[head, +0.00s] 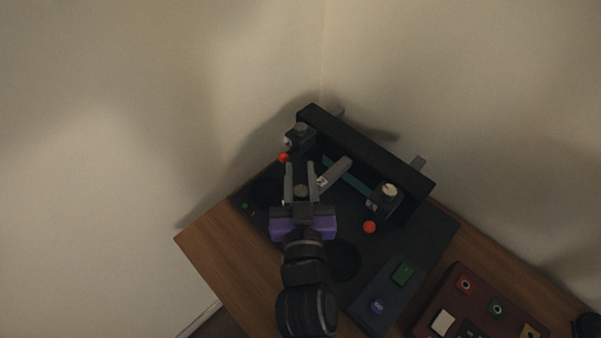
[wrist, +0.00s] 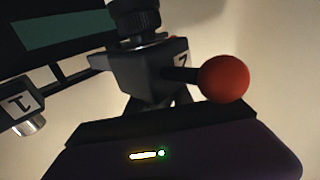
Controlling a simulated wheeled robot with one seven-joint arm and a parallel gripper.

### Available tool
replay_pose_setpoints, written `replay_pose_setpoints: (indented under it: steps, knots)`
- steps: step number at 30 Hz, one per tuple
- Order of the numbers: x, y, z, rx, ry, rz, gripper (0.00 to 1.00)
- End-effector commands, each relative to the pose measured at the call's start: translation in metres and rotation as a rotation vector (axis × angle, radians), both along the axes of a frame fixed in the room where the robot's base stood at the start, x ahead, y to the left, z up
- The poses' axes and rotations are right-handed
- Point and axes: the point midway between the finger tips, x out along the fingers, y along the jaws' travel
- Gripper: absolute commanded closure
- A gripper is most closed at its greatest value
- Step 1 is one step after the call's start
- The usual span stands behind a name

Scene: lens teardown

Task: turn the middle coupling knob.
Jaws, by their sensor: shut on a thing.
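My gripper (head: 300,170) reaches up from the near side of the black device, with one grey finger on each side of the middle coupling knob (head: 301,190). The knob's round grey top shows between the fingers, which are shut on it. A grey bar with a "2" label (head: 322,182) runs from beside it toward the back frame. In the wrist view, a dark block (wrist: 150,68) carries a ribbed black knob (wrist: 136,18) and a lever ending in a red ball (wrist: 224,78). The finger contact is hidden there.
Other coupling blocks stand at the left (head: 298,137) and right (head: 385,197), with red balls (head: 283,157) (head: 369,227) close by. A black frame (head: 365,150) rises behind. A dark panel (head: 385,300) and a red tray (head: 455,285) lie at front right.

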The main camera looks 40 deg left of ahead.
Motion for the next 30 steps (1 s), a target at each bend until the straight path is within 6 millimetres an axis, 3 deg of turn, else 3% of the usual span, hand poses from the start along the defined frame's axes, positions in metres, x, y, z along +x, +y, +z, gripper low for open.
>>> replay_pose_setpoints:
  steps: [1, 17, 18, 20, 30]
  knots:
    - [-0.0051, 0.0065, 0.0048, 0.01, -0.006, 0.015, 1.0]
    - [-0.0054, 0.0069, 0.0063, 0.012, -0.008, 0.016, 1.0]
    - [-0.0053, 0.0068, 0.0065, 0.012, -0.008, 0.016, 0.65]
    - [-0.0048, 0.0062, 0.0061, 0.012, -0.008, 0.014, 0.53]
    - [-0.0034, 0.0011, 0.0019, 0.004, -0.003, 0.006, 0.51]
